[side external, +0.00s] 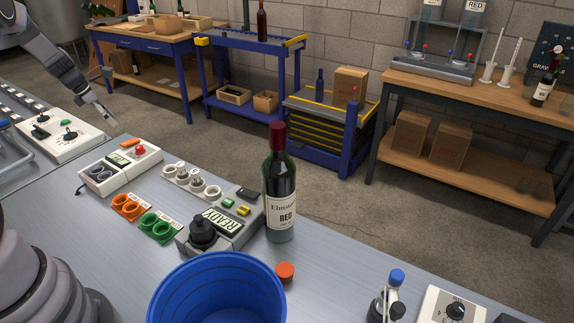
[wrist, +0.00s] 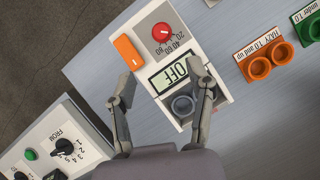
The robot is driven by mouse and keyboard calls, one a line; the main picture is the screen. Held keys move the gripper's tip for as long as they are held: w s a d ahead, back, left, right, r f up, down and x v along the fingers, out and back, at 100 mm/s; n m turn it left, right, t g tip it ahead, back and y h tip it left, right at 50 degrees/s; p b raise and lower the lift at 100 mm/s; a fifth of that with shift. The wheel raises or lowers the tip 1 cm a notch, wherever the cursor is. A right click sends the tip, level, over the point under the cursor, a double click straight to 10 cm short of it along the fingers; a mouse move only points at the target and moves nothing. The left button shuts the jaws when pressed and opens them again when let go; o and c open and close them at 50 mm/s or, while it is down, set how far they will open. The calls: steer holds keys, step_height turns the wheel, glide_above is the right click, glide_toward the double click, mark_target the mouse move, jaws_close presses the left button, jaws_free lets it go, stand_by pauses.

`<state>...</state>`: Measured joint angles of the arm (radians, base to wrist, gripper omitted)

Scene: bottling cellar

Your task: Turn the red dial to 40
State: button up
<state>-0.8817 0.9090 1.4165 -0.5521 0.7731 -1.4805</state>
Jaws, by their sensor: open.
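In the side view the red dial (side external: 140,150) is on the box at the left of the bench. An orange rocker switch (wrist: 129,52) and a display reading OFF (wrist: 170,75) are on the same box. My gripper (wrist: 160,73) is open and empty above the box, its fingers either side of the display, apart from the dial. My gripper (side external: 107,116) is raised up left of the box.
Orange rings (side external: 128,207) and green rings (side external: 160,226) lie right of the box. Farther along stand a device reading READY (side external: 208,222), a wine bottle (side external: 280,190) and a blue bucket (side external: 218,290). Another control panel (side external: 62,135) stands left.

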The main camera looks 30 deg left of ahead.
mark_target(138, 147)
steer(key=x, duration=1.2)
steer(key=shift+c, duration=0.3)
steer(key=shift+r, duration=0.1)
jaws_close()
